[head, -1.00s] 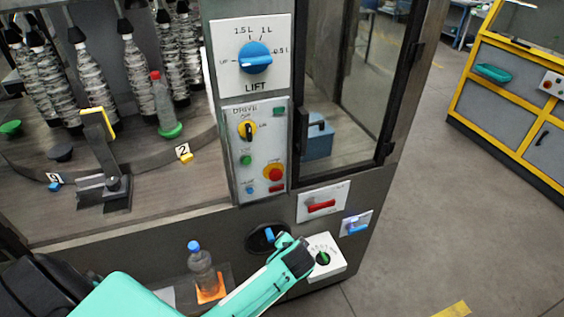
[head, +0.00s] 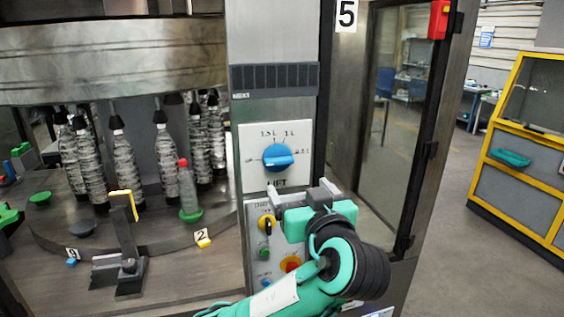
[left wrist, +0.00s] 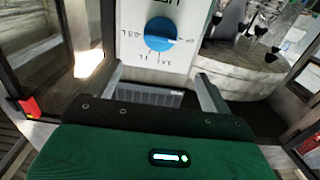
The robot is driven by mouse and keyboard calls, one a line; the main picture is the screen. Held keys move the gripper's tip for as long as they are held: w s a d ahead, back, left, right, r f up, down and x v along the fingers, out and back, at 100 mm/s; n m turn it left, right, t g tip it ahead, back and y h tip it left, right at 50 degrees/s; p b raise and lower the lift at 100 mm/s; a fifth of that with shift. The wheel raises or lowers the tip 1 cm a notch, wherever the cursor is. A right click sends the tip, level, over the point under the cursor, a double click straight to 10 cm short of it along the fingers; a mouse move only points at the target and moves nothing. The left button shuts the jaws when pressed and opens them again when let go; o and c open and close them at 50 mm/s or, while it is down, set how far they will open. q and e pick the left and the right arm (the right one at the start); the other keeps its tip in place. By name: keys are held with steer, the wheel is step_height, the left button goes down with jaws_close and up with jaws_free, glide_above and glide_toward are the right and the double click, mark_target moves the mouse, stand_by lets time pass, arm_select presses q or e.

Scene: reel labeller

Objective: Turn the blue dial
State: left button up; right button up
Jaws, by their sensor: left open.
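The blue dial (head: 278,157) is on a white LIFT plate (head: 250,178) with volume marks around it, on the machine's front post. Its grip ridge looks roughly level; which mark it points to is hard to tell. My left gripper (head: 298,192) is open just below the dial, in front of the plate's lower edge. In the left wrist view the dial (left wrist: 160,34) appears upside down, ahead of the two spread fingers (left wrist: 160,78), with nothing between them. The gripper does not touch the dial, as far as I can see. My right gripper is out of view.
A glass door (head: 385,130) is to the right. Wrapped bottles (head: 165,160) stand on the machine's table to the left.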

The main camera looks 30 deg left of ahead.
mark_target(281, 161)
arm_select(q)
steer(key=p+x, duration=0.6)
steer(key=x, duration=0.6)
steer(key=shift+w+a+r, duration=0.1)
steer(key=shift+w+a, duration=0.05)
steer(key=shift+w, duration=0.05)
steer(key=shift+w+a, duration=0.4)
steer(key=shift+a, duration=0.05)
steer(key=shift+f, duration=0.2)
steer(key=c, duration=0.9)
steer(key=shift+c, duration=0.3)
